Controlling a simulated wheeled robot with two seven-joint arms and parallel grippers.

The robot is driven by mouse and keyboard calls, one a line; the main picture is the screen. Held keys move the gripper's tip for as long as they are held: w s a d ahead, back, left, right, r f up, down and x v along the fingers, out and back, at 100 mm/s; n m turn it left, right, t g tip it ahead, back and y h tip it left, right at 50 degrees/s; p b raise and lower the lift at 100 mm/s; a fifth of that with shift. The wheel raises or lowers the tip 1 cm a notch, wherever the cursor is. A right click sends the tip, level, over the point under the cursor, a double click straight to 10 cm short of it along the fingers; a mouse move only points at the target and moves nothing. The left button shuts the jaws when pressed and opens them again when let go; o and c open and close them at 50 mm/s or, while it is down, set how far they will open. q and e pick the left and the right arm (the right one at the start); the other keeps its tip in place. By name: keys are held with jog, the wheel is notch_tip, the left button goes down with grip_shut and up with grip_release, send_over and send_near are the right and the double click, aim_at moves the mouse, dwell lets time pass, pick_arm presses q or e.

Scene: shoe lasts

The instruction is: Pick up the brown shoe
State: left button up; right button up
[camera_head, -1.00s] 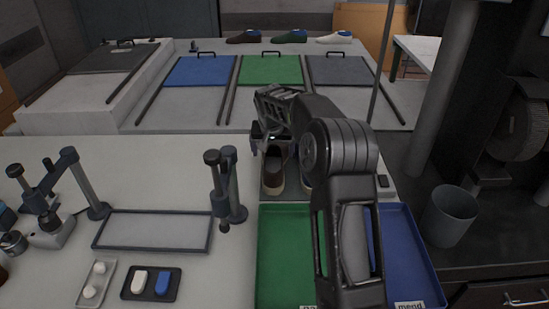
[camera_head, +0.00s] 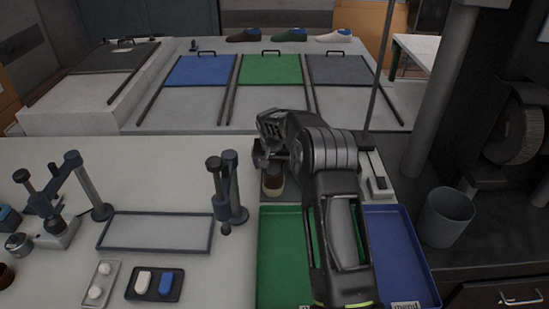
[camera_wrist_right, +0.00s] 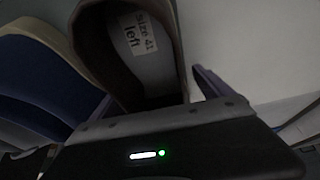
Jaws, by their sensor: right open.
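The brown shoe (camera_head: 273,184) has a pale tan end and stands on the table behind the green tray; my right gripper hides much of it in the head view. In the right wrist view the open shoe (camera_wrist_right: 148,50) shows a label reading "Size 41 left" inside. My right gripper (camera_head: 264,158) is over the shoe. In the right wrist view its purple fingers (camera_wrist_right: 158,92) are apart, one on each side of the shoe; I cannot tell whether they touch it. My left gripper is out of view.
Another shoe with a blue inside (camera_wrist_right: 45,70) lies close at the left in the wrist view. A green tray (camera_head: 279,255) and a blue tray (camera_head: 405,250) lie in front. A dark clamp post (camera_head: 228,190) stands to the left. Several shoes line the back shelf.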

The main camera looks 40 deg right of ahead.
aim_at(273, 166)
jog(key=shift+c, duration=0.4)
jog(key=shift+r, duration=0.1)
jog(key=c, duration=1.7)
jog(key=shift+r, duration=0.1)
jog(key=shift+c, duration=0.2)
notch_tip(273, 166, up, 10)
jog(key=b, duration=0.2)
